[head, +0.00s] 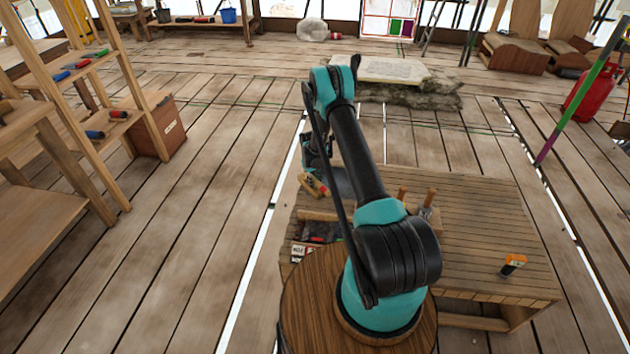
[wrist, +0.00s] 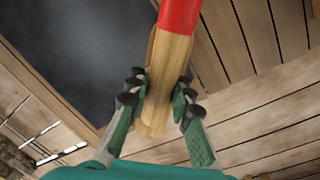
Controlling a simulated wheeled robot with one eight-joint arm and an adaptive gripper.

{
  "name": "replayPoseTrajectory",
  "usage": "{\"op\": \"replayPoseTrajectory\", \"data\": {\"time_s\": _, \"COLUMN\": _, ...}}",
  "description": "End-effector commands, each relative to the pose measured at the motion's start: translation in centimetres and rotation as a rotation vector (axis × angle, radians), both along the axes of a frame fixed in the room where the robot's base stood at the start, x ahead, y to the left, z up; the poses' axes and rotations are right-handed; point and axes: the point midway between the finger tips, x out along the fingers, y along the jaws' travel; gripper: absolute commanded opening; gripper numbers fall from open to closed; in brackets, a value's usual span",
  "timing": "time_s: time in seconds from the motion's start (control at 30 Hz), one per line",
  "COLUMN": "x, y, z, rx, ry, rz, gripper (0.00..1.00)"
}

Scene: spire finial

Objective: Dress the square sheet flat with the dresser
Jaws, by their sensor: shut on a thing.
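My gripper (wrist: 157,92) is shut on the dresser (wrist: 168,60), a pale wooden tool with a red section at the top of the wrist view. The fingers press on both sides of its wooden part. In the head view the dresser (head: 313,185) shows small beside the bench's left end, below my arm. The square sheet (wrist: 75,45) is a flat-looking dark grey surface at upper left in the wrist view, beside the dresser. Its edge (head: 343,184) shows in the head view, partly hidden by my arm. I cannot tell whether the dresser touches the sheet.
The slatted wooden bench (head: 470,225) carries a block with upright wooden-handled tools (head: 425,214) and an orange-and-black device (head: 513,265). A tray of dark items (head: 320,232) lies at its left. A stone slab (head: 393,70) lies behind. Shelves (head: 100,60) stand left; floor between is clear.

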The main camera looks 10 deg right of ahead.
Motion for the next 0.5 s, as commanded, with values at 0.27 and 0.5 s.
{"op": "replayPoseTrajectory", "data": {"time_s": 0.27, "x": 0.00, "y": 0.00, "z": 0.02, "rx": 0.000, "ry": 0.000, "rz": 0.000, "gripper": 0.00}}
{"op": "replayPoseTrajectory", "data": {"time_s": 0.5, "x": 0.02, "y": 0.00, "z": 0.45, "rx": 0.000, "ry": 0.000, "rz": 0.000, "gripper": 0.00}}
